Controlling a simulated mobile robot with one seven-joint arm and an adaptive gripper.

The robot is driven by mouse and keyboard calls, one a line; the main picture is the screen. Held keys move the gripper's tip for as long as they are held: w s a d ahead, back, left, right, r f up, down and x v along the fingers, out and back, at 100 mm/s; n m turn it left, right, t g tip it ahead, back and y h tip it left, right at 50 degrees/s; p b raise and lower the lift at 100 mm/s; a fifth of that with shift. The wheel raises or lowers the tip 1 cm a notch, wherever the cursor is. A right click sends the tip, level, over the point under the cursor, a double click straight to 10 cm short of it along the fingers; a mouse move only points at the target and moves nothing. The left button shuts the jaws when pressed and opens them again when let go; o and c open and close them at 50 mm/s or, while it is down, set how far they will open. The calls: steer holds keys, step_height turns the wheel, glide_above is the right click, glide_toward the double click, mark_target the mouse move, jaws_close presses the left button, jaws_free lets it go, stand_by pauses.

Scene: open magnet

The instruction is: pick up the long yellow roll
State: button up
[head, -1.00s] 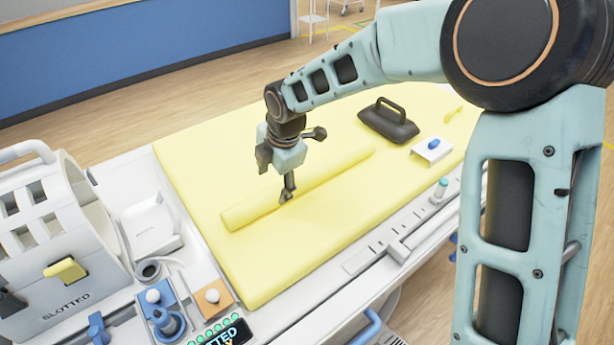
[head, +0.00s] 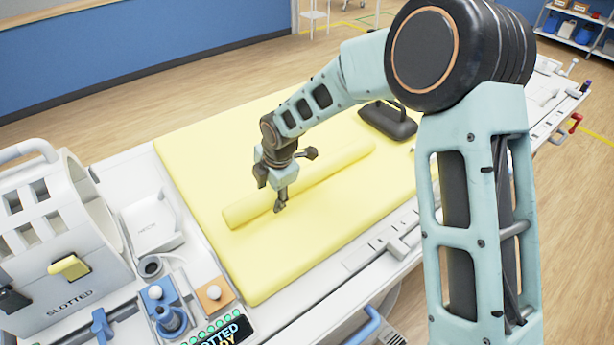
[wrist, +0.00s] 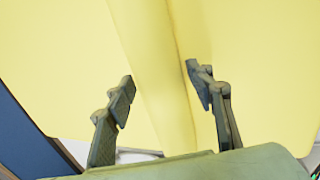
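The long yellow roll (head: 325,178) lies diagonally on the yellow mat (head: 290,258). In the wrist view the roll (wrist: 158,75) runs between my two spread fingers, nearer the right one. My gripper (head: 278,205) points down at the roll's left half, with one finger showing on the near side. In the wrist view my gripper (wrist: 158,85) is open, with a gap between the left finger and the roll. The right fingertip looks close to the roll's edge; I cannot tell whether it touches. The far finger is hidden in the head view.
A dark handled block (head: 388,122) sits at the mat's far end, partly behind my arm. A white slotted housing (head: 50,235) and a white tray (head: 152,228) stand at the left. Blue and orange blocks with knobs lie at the front left. The near mat is clear.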

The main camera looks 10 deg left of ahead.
steer(key=c, duration=0.9)
steer(key=shift+r, duration=0.1)
